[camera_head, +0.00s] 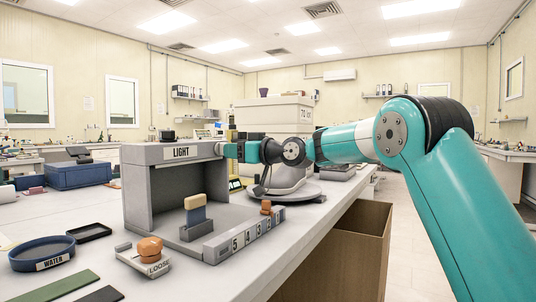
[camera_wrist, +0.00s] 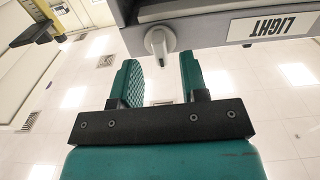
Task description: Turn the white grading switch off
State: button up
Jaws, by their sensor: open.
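The white grading switch (camera_wrist: 159,42) is a pale knob with a lever on the end of the grey light box, in the upper middle of the wrist view. The box (camera_head: 135,190) has a LIGHT label (camera_head: 181,152), which appears upside down in the wrist view (camera_wrist: 272,26). My gripper (camera_wrist: 158,66) is open and empty, its teal fingers on either side of the lever's line. I cannot tell whether they touch it. In the head view my gripper (camera_head: 226,150) is at the box's right end, and the switch is hidden there.
A wooden-handled block (camera_head: 196,210) stands in front of the box's opening. A size-numbered strip (camera_head: 245,236), a LOOSE stand (camera_head: 145,262) and a blue WATER dish (camera_head: 42,255) are on the bench. An open cardboard box (camera_head: 350,250) is below the bench edge.

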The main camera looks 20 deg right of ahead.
jog(key=b+v, duration=0.1)
jog(key=v, duration=1.3)
jog(key=shift+s+d, duration=0.2)
jog(key=shift+s, duration=0.1)
